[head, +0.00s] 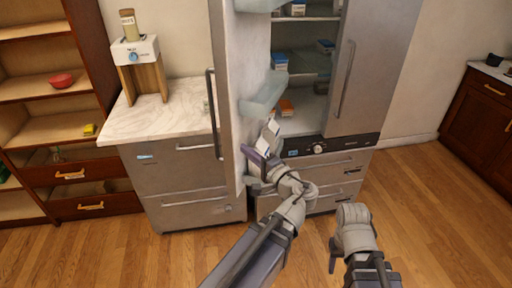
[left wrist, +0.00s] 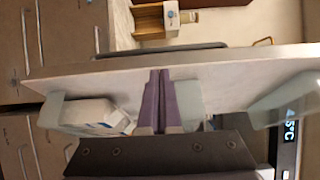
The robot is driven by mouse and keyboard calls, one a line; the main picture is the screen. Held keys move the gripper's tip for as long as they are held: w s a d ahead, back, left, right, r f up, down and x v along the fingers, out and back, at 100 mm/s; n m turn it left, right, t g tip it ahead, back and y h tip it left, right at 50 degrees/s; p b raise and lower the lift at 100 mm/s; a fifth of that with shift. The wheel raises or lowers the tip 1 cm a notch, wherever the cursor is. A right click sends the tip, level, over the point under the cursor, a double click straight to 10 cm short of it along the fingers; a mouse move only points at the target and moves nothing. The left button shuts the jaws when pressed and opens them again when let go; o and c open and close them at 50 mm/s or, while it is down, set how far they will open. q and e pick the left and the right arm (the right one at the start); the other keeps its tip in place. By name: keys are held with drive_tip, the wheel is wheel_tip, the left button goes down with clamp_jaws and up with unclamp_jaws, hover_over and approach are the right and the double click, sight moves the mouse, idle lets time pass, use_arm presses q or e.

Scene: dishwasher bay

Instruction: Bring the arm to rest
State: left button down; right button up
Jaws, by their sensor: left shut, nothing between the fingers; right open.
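My left arm reaches forward to the open left fridge door (head: 228,85). Its gripper (head: 257,156) is shut and empty, close to the door's inner side, by the lower door shelves. In the left wrist view its purple fingers (left wrist: 155,98) are together, in front of the door's pale inner panel (left wrist: 108,82); whether they touch it I cannot tell. My right gripper (head: 333,257) is low at the lower right, in front of the fridge and apart from everything. It is open and empty, its fingers partly hidden by the wrist.
A white carton (left wrist: 95,112) sits in a door shelf beside the left fingers. Boxes stand on the fridge shelves. A marble counter (head: 165,115) with a dispenser (head: 134,52) is left. Wooden floor (head: 420,205) is clear at right.

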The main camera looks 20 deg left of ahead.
use_arm(q)
drive_tip(key=s+d+f+n+g+h, duration=0.1)
drive_tip(key=s+d+f+g+h, duration=0.25)
drive_tip(key=f, duration=0.45)
drive_tip(key=s+d+f+n+g+h, duration=0.1)
drive_tip(key=s+d+f+g+h, duration=0.1)
drive_tip(key=d+f+h, duration=0.45)
drive_tip(key=s+d+f+g+h, duration=0.3)
drive_tip(key=s+d+f, duration=0.4)
drive_tip(key=d, duration=0.5)
drive_tip(key=shift+f+h, duration=0.2)
drive_tip(key=shift+h, duration=0.7)
drive_tip(key=shift+a, duration=0.1)
